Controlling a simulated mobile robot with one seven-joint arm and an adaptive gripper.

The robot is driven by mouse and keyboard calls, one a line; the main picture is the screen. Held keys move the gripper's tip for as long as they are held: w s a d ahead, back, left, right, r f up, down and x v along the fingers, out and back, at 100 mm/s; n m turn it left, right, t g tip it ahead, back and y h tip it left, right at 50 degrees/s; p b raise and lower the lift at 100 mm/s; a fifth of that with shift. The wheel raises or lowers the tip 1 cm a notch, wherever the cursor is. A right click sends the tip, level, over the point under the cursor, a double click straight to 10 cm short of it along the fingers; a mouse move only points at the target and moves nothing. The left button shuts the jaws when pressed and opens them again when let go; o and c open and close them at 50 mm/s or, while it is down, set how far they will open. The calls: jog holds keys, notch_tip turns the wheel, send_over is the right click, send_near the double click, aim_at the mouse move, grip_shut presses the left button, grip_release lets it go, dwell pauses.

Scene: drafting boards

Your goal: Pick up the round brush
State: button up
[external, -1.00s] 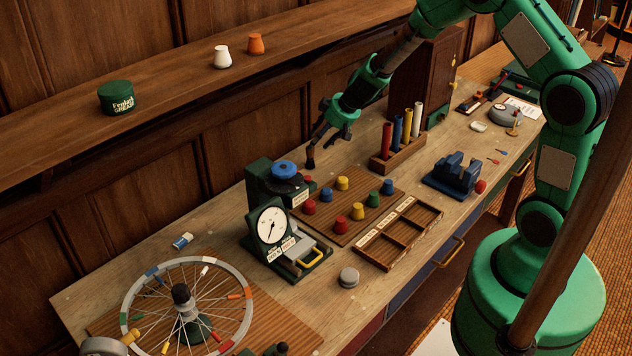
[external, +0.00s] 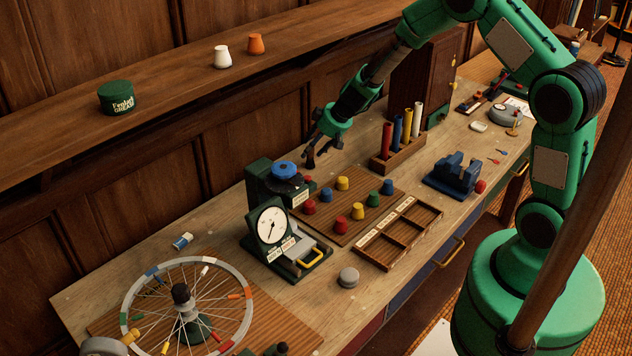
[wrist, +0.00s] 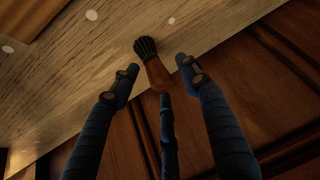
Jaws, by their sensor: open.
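The round brush (wrist: 156,73) shows in the wrist view, with dark bristles at its far end and an orange-brown body. It is on the pale wooden bench top near the wall. In the external view a small dark brown shape, apparently the brush (external: 310,160), shows just behind the blue-topped device, partly hidden by my fingers. My gripper (wrist: 157,69) is open and empty. In the wrist view its dark fingers spread on both sides of the brush's near end, with another finger below it. In the external view my gripper (external: 324,146) is low over the bench's back edge.
The dark green device with a blue top (external: 284,168) stands close to the left. A rack of coloured tubes (external: 398,158) is to the right. A board with coloured knobs (external: 340,228) lies in front. The panelled wall is close behind.

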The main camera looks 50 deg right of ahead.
jog(key=c, duration=1.1)
jog(key=shift+r, duration=0.1)
notch_tip(320, 180, up, 10)
jog(key=p, duration=0.2)
jog(key=shift+p, duration=0.4)
